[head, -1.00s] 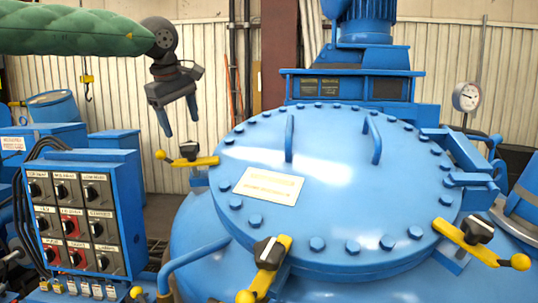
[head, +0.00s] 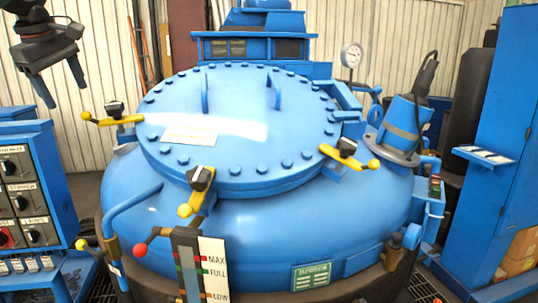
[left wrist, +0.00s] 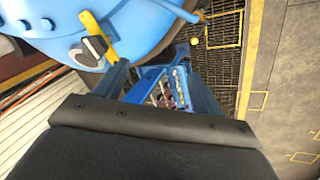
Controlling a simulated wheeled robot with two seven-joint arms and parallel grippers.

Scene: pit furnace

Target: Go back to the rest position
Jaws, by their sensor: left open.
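My left gripper (head: 58,85) hangs at the upper left of the head view, above and behind the control panel, with its two blue-tipped fingers apart and nothing between them. In the left wrist view its fingers (left wrist: 160,85) are also spread. The blue pit furnace (head: 270,225) fills the middle of the head view, its round bolted lid (head: 250,150) closed. Yellow clamp handles (head: 110,117) sit around the lid rim. The gripper is apart from the lid and from the nearest handle. My right gripper is not in view.
The control panel (head: 48,160) with knobs stands at the left edge. A pressure gauge (head: 351,55) is behind the furnace. A blue cabinet (head: 500,150) stands at the right. A level gauge plate (head: 214,268) is in front. The left wrist view shows floor grating (left wrist: 225,50).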

